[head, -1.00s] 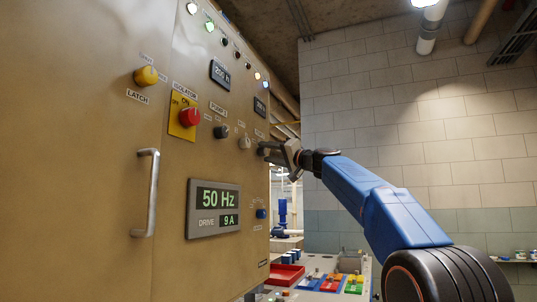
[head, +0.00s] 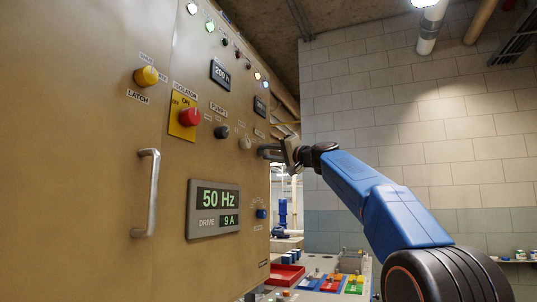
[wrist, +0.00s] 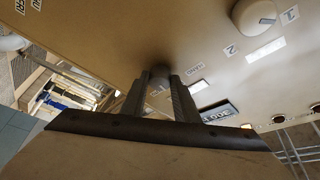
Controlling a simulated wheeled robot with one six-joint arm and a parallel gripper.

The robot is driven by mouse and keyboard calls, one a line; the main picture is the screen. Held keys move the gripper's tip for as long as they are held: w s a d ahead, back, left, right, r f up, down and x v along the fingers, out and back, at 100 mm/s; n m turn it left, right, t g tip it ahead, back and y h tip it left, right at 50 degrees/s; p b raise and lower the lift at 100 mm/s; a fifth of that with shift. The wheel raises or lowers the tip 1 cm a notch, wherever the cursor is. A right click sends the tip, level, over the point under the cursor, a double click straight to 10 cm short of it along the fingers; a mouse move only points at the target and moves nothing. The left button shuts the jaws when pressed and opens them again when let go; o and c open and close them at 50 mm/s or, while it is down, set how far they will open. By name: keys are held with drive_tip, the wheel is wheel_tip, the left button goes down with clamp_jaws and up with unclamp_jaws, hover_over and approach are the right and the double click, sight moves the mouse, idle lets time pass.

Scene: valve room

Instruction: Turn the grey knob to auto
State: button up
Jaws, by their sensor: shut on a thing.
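My gripper (head: 267,151) is at the right edge of the tan panel (head: 165,210). In the wrist view its two fingers (wrist: 160,95) are shut on the small grey knob (wrist: 159,72), one on each side. Only the knob's end near the panel shows between the fingers, so its pointer is hidden. A small label reading HAND (wrist: 195,68) is to the right of the knob. In the head view the gripper hides the grey knob.
A pale knob (head: 245,143) and a dark knob (head: 221,132) stick out left of my gripper. A red isolator knob (head: 190,117), a yellow latch button (head: 147,76), a blue knob (head: 262,213) and a metal handle (head: 148,193) are also on the panel.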

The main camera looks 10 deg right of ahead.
drive_tip(key=m+h, duration=0.1)
drive_tip(key=m, duration=0.1)
drive_tip(key=m+g, duration=0.1)
drive_tip(key=m, duration=0.1)
drive_tip(key=shift+r+m+h, duration=0.15)
drive_tip(key=shift+m+h, duration=0.15)
drive_tip(key=shift+h, duration=0.1)
drive_tip(key=shift+r+m+g, duration=0.1)
drive_tip(key=shift+m+g, duration=0.2)
drive_tip(key=shift+m, duration=0.8)
drive_tip(key=shift+m+h, duration=0.3)
drive_tip(key=o, duration=1.1)
drive_tip(key=shift+c, duration=0.2)
drive_tip(key=v, duration=1.7)
drive_tip(key=shift+d+r, duration=0.15)
drive_tip(key=shift+r, duration=0.1)
